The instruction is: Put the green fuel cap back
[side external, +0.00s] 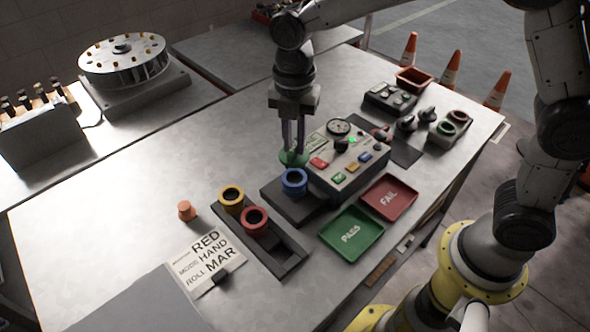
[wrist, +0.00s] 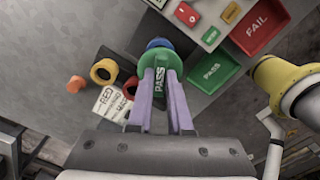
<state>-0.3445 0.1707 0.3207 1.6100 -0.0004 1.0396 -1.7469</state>
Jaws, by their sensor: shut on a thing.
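My gripper (side external: 294,145) points down and is shut on a green round piece (side external: 290,159) with a grip lettered PASS. In the wrist view, the piece (wrist: 163,57) sits between the fingertips (wrist: 160,84). I cannot tell whether the two touch.
A control box (side external: 348,165) stands close right of my gripper. Green PASS (side external: 352,234) and red FAIL (side external: 389,197) trays lie in front. Yellow (side external: 231,199) and red (side external: 255,221) rollers sit on a dark rack. An orange cap (side external: 186,210) and card (side external: 207,262) lie left.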

